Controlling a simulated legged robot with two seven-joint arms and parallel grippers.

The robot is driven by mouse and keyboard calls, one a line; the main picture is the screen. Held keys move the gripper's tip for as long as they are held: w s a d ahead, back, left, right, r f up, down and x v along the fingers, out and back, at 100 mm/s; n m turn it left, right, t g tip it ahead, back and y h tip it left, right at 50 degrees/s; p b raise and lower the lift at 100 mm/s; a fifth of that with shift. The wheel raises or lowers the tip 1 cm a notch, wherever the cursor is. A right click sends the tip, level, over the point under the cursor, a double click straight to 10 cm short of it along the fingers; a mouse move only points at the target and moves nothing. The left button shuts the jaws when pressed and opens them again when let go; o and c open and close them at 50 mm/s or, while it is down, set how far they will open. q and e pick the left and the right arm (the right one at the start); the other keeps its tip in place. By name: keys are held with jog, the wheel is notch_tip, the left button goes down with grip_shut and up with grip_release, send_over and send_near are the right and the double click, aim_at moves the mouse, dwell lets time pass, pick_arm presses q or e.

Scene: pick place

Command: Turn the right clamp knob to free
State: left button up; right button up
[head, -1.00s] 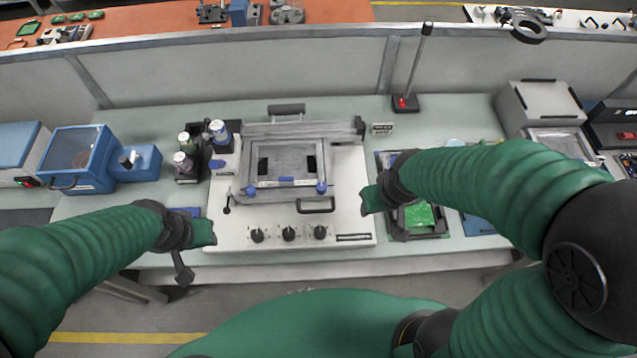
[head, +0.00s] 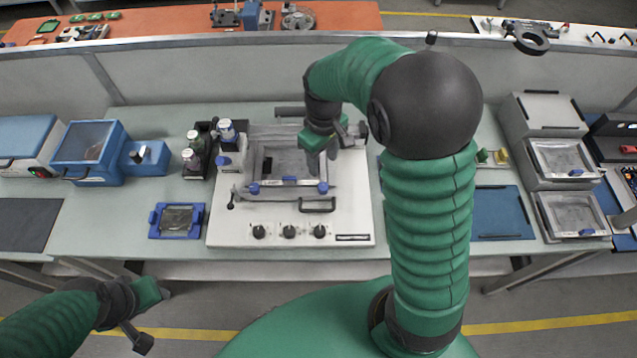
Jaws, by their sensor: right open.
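The white printer-like machine (head: 222,228) stands in the middle of the table, with a metal frame (head: 262,172) on top. Two blue clamp knobs sit at the frame's front corners: the right clamp knob (head: 323,187) and the left clamp knob (head: 253,189). My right gripper (head: 322,160) is open, pointing down over the right part of the frame, behind the right knob and apart from it in the picture. It hides part of the frame's right side. My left gripper (head: 150,312) is low at the left, off the table's front edge; its jaw opening is unclear.
Black dials (head: 289,231) and a handle (head: 318,205) are on the machine's front. Bottles (head: 190,158) stand left of it, near a blue box (head: 88,153) and a small blue-framed piece (head: 177,219). A blue mat (head: 503,213) lies right. My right arm hides some table.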

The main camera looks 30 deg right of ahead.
aim_at(323, 186)
notch_tip(323, 186, down, 12)
jog(key=shift+d+r+p, duration=0.1)
jog(key=shift+d+p, duration=0.05)
jog(key=shift+p, duration=0.15)
grip_shut()
